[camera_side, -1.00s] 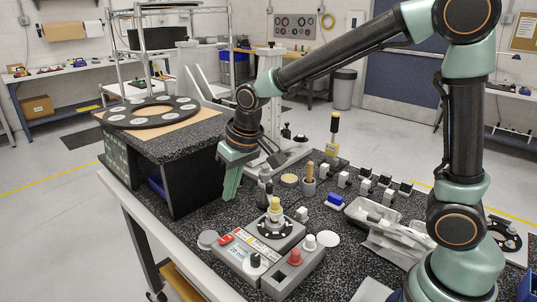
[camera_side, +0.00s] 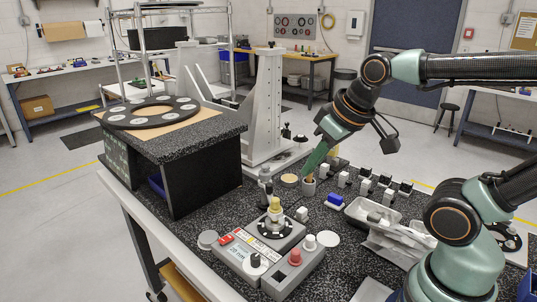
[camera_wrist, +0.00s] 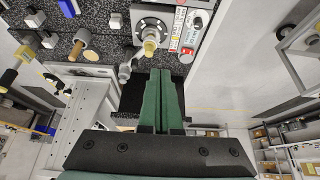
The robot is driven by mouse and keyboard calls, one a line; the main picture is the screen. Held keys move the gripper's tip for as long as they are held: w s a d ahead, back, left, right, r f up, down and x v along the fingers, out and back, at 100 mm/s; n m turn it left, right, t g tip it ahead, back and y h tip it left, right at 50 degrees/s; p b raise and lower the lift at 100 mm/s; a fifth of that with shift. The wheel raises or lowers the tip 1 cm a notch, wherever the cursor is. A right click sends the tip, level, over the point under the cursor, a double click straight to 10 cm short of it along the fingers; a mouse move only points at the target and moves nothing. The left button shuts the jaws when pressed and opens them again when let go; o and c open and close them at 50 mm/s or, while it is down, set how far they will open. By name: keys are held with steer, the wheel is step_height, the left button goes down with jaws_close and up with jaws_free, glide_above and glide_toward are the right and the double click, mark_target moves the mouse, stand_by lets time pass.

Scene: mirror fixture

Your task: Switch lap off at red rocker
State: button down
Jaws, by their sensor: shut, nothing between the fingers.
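The red rocker (camera_side: 226,239) sits on the left end of the grey lap unit (camera_side: 231,261) in the side view. Beside it are a label strip and a black dial; a dark disc (camera_side: 265,232) with a yellow-topped post stands behind them. My gripper (camera_side: 306,175) is shut and empty, angled down to the left near a wooden-handled piece in a holder, well behind and right of the rocker. I cannot tell whether it touches that piece. In the wrist view my green fingers (camera_wrist: 161,72) are together, and the lap unit shows at the top.
A dark speckled box (camera_side: 190,150) stands left of the lap unit. A grey box with a red button (camera_side: 295,257) adjoins the lap's right side. A blue block (camera_side: 335,201) and a white tray (camera_side: 368,214) lie to the right. A tall grey column (camera_side: 268,105) stands behind.

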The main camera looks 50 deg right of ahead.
steer(key=w+a+f+g, duration=0.1)
steer(key=w+a+f, duration=0.1)
steer(key=w+a, duration=0.35)
steer(key=g, duration=0.1)
glide_toward(223, 239)
steer(key=shift+y, duration=0.4)
steer(key=x, duration=0.4)
steer(key=shift+w+d+f, duration=0.35)
steer(key=shift+a+f, duration=0.15)
steer(key=shift+f, duration=0.65)
